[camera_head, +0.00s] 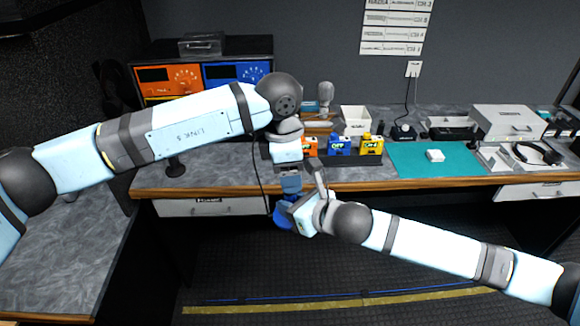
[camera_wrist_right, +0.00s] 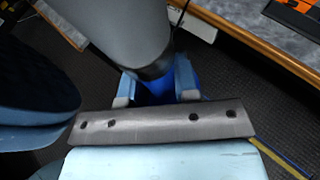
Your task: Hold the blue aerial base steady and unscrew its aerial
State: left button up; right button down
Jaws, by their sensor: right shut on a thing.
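The blue aerial base (camera_head: 283,217) is off the bench, in front of its edge, partly hidden by my grippers. My right gripper (camera_head: 296,213) is shut on it from the right. In the right wrist view, blue of the base (camera_wrist_right: 183,80) shows between the fingers of my right gripper (camera_wrist_right: 155,90). My left gripper (camera_head: 290,192) points down just above the base; its fingertips are too covered to show whether they are open or touching. A thin dark line (camera_head: 258,170), possibly the aerial, runs upward left of my left gripper.
The bench's wooden front edge (camera_head: 450,180) runs behind my grippers. On it stand a rack with orange and blue units (camera_head: 170,80), a blue pack (camera_head: 340,146), a yellow pack (camera_head: 371,145), a white bin (camera_head: 355,119) and a teal mat (camera_head: 405,157). The floor in front is clear.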

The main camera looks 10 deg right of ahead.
pick_arm(q)
jog(key=c, duration=1)
jog(key=shift+n, duration=1.1)
jog(key=shift+c, duration=0.3)
jog(key=shift+r, duration=0.25)
jog(key=shift+r, duration=0.9)
